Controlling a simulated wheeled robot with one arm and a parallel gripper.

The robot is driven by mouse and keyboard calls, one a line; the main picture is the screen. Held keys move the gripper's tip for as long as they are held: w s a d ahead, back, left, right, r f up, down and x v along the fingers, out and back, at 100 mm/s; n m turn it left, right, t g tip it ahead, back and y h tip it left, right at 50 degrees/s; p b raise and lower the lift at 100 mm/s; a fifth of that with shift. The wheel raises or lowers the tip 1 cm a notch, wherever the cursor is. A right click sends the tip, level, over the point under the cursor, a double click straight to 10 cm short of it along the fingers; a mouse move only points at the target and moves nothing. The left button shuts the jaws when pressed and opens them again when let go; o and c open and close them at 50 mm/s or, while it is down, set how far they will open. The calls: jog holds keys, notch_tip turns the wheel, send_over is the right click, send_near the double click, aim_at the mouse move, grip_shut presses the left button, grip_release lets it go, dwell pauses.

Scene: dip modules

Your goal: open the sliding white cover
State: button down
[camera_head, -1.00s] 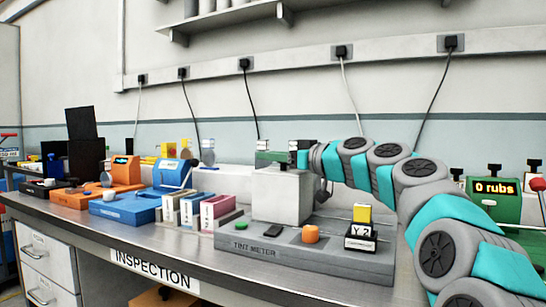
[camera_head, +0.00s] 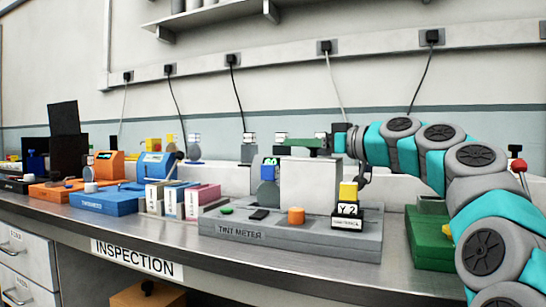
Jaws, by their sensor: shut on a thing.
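The white cover (camera_head: 312,192) is a pale block standing on the grey tint meter (camera_head: 240,232). It sits right of the middle of the meter's top. A grey upright part with a small green face (camera_head: 268,172) shows just left of it. My gripper (camera_head: 308,147) is at the top of the cover, reached from the right by my teal and grey arm. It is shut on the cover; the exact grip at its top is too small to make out.
A yellow-topped block marked Y 2 (camera_head: 347,208) and an orange knob (camera_head: 296,215) stand on the meter close to the cover. Pink and white boxes (camera_head: 190,200) and a blue device (camera_head: 105,200) lie to the left. A green device (camera_head: 425,235) is at right.

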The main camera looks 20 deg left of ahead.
jog(key=d, duration=0.2)
jog(key=shift+s+d, duration=0.1)
jog(key=shift+d, duration=0.2)
jog(key=shift+c, duration=2.3)
grip_release()
jog(key=b+v, duration=0.1)
jog(key=v, duration=0.6)
jog(key=shift+d, duration=0.35)
jog(key=shift+s, duration=0.1)
